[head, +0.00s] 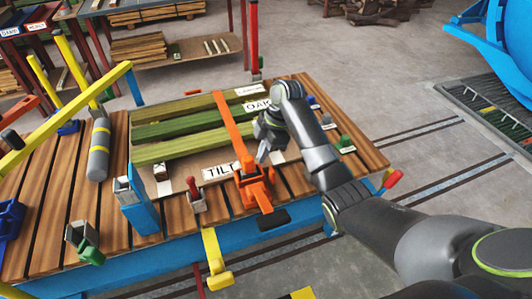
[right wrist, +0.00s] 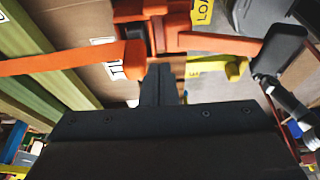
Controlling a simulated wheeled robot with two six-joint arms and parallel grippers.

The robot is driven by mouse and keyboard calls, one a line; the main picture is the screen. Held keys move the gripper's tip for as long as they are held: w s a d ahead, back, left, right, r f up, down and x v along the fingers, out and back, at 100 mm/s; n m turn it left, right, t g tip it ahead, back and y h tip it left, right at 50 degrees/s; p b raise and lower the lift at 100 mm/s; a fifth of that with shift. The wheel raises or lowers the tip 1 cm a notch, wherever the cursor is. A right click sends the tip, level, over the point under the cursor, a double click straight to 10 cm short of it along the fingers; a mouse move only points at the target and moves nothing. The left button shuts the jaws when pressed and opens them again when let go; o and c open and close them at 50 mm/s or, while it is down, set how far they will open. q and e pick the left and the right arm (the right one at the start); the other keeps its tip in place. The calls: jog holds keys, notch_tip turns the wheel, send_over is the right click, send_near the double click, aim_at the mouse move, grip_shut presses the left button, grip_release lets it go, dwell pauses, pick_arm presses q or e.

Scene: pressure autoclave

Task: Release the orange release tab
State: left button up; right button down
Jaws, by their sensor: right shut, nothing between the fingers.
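An orange ratchet buckle (head: 255,188) sits at the front of the wooden deck, at the end of an orange strap (head: 232,130) laid over green boards. A black-ended handle (head: 272,218) sticks out from it over the front edge. In the right wrist view the strap (right wrist: 70,62), orange buckle parts (right wrist: 150,12) and black handle end (right wrist: 280,48) show. Which orange part is the release tab I cannot tell for sure. My right gripper (head: 263,156) is shut and empty, above and just behind the buckle; its fingertips (right wrist: 158,72) appear beside an orange end. My left gripper is out of view.
A blue post (head: 140,205) and a small red-handled lever (head: 193,188) stand left of the buckle. A yellow bracket (head: 215,258) hangs at the front edge. Small green and blue knobs line the deck's right side.

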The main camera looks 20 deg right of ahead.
aim_at(255, 172)
jog(key=x, duration=0.7)
jog(key=shift+a+f, duration=0.15)
jog(key=shift+f, duration=0.15)
jog(key=d+p, duration=0.1)
jog(key=d, duration=0.2)
jog(key=shift+d+r, duration=0.1)
jog(key=shift+d, duration=0.15)
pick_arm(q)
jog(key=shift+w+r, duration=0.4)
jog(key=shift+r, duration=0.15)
pick_arm(e)
jog(key=shift+w+d, duration=0.1)
jog(key=shift+d, duration=0.25)
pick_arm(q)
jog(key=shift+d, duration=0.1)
pick_arm(e)
jog(key=shift+a, duration=0.1)
